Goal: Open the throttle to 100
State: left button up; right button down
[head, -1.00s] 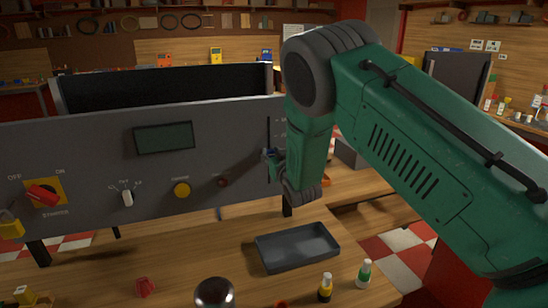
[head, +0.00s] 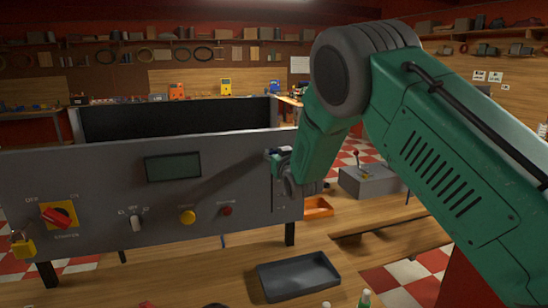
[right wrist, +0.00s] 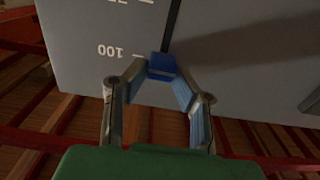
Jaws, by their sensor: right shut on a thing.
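The throttle is a slider with a blue knob (right wrist: 162,66) in a dark vertical slot on the grey control panel (head: 90,200). In the right wrist view the scale reads upside down, and the knob sits close to the 100 label (right wrist: 123,51). The slot runs away from the knob past the lower numbers. My right gripper (right wrist: 163,75) is shut on the knob, one finger on each side. In the head view my right gripper (head: 279,155) is at the panel's upper right corner, and the knob is mostly hidden. My left gripper is not in view.
The panel also carries a dark display (head: 173,167), a red rotary switch (head: 56,218) with a yellow padlock (head: 23,246), a small toggle (head: 137,223), a yellow button (head: 187,216) and a red one (head: 227,211). A grey tray (head: 298,276) lies on the bench in front.

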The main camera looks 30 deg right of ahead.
jog(key=c, duration=1.3)
grip_release()
jog(key=shift+w+r, duration=0.1)
jog(key=shift+r, duration=0.25)
jog(key=shift+f, duration=0.15)
jog(key=shift+s, duration=0.35)
jog(key=v, duration=1.1)
jog(key=shift+s+a, duration=0.15)
